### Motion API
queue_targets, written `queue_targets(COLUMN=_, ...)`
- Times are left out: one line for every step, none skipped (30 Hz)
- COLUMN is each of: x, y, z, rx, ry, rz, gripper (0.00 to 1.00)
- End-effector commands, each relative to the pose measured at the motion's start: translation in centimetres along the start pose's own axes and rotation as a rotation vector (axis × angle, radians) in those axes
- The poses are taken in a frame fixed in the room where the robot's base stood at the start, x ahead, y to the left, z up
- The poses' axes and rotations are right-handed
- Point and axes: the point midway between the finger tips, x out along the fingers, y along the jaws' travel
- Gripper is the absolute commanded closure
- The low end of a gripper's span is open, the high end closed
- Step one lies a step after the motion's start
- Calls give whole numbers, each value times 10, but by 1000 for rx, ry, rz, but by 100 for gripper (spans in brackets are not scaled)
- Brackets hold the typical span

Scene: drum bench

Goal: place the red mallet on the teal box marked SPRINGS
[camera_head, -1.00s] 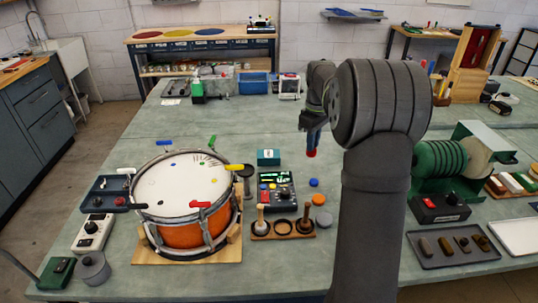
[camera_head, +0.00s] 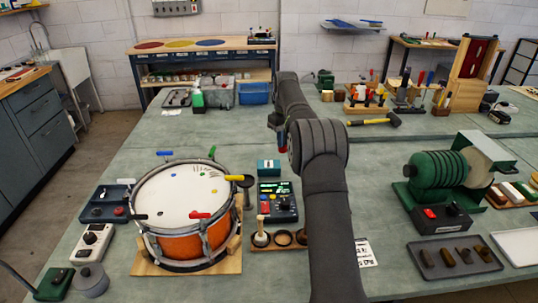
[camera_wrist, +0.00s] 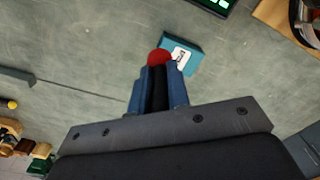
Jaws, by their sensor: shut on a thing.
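The red mallet (camera_wrist: 158,56) is held between the blue fingers of my gripper (camera_wrist: 159,76), its round red end showing at the fingertips. In the head view, a small red part (camera_head: 282,149) shows below my gripper (camera_head: 283,140), above the table. The teal box (camera_head: 268,166) sits on the table behind the small control unit with the green display. In the wrist view, the teal box (camera_wrist: 184,54) with its white label lies just beyond and right of the red end, partly covered by it. The label's wording is too small to read.
An orange drum (camera_head: 187,218) on a wooden base stands left of the box. The control unit (camera_head: 278,200) is close in front of it. A yellow-handled hammer (camera_head: 375,122) and a green motor-like machine (camera_head: 440,175) are to the right. Table behind the box is clear.

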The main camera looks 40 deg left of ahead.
Motion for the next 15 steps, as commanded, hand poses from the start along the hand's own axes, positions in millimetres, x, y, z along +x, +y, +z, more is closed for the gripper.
queue_targets(x=9, y=-7, z=-12, rx=-3, ry=-1, rz=0, gripper=100)
queue_targets(x=13, y=-9, z=-17, rx=-3, ry=-1, rz=-1, gripper=100)
queue_targets(x=17, y=-13, z=-24, rx=-3, ry=-1, rz=0, gripper=100)
queue_targets(x=21, y=-15, z=-29, rx=-2, ry=0, rz=0, gripper=100)
queue_targets(x=23, y=-18, z=-34, rx=-2, ry=0, rz=0, gripper=100)
queue_targets(x=26, y=-19, z=-38, rx=-2, ry=1, rz=1, gripper=100)
queue_targets(x=28, y=-21, z=-41, rx=-1, ry=1, rz=1, gripper=100)
queue_targets(x=29, y=-22, z=-43, rx=-1, ry=1, rz=1, gripper=100)
queue_targets(x=31, y=-23, z=-46, rx=-1, ry=0, rz=0, gripper=100)
queue_targets(x=32, y=-24, z=-47, rx=0, ry=0, rz=0, gripper=100)
queue_targets(x=32, y=-25, z=-48, rx=0, ry=0, rz=0, gripper=100)
queue_targets(x=33, y=-25, z=-49, rx=0, ry=1, rz=1, gripper=100)
queue_targets(x=34, y=-25, z=-50, rx=1, ry=1, rz=1, gripper=100)
queue_targets(x=36, y=-26, z=-50, rx=1, ry=0, rz=0, gripper=100)
queue_targets(x=39, y=-26, z=-50, rx=1, ry=0, rz=0, gripper=100)
